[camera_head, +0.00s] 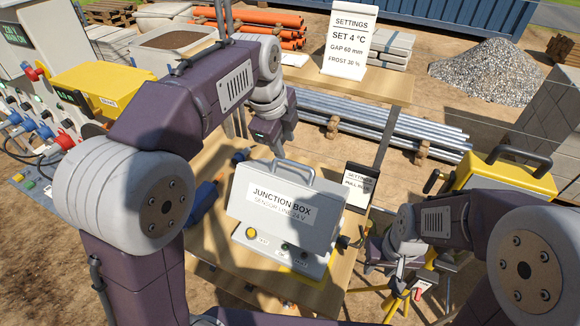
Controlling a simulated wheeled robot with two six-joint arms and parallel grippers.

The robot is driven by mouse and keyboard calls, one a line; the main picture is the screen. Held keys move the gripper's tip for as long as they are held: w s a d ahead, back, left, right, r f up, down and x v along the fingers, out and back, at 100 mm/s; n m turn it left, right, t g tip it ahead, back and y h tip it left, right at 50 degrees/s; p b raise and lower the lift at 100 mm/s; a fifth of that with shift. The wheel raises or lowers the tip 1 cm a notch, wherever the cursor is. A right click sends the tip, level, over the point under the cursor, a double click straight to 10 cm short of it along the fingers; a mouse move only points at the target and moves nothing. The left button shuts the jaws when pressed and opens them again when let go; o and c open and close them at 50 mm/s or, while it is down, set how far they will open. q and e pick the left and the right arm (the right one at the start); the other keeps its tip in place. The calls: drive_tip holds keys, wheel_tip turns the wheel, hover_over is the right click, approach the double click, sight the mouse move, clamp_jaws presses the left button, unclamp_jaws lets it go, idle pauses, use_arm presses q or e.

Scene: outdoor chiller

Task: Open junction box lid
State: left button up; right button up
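The junction box (265,238) is a pale grey case on the wooden table. Its labelled upper panel (285,203) slopes up and back, with a grey handle (293,165) along its top edge. No open gap shows, but I cannot tell for sure how the lid sits. A yellow button and dark knobs line the box's lower front.
A small dark settings card (360,187) stands right of the box, and a white settings sign (349,40) stands farther back. A yellow case (505,177) is at the right. Metal pipes (375,122) lie behind the table. A control panel with cables (40,120) is at the left.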

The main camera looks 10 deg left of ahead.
use_arm(q)
hover_over(294, 163)
drive_tip(key=s, duration=0.2)
drive_tip(key=f, duration=0.4)
drive_tip(key=shift+s+a+f, duration=0.1)
drive_tip(key=shift+s+a, duration=0.1)
drive_tip(key=x, duration=0.4)
drive_tip(key=shift+w+a+f, duration=0.1)
drive_tip(key=shift+w+a, duration=0.15)
drive_tip(key=shift+a, duration=0.15)
drive_tip(key=shift+s+d, duration=0.1)
drive_tip(key=shift+d, duration=0.1)
drive_tip(key=shift+c, duration=0.9)
clamp_jaws()
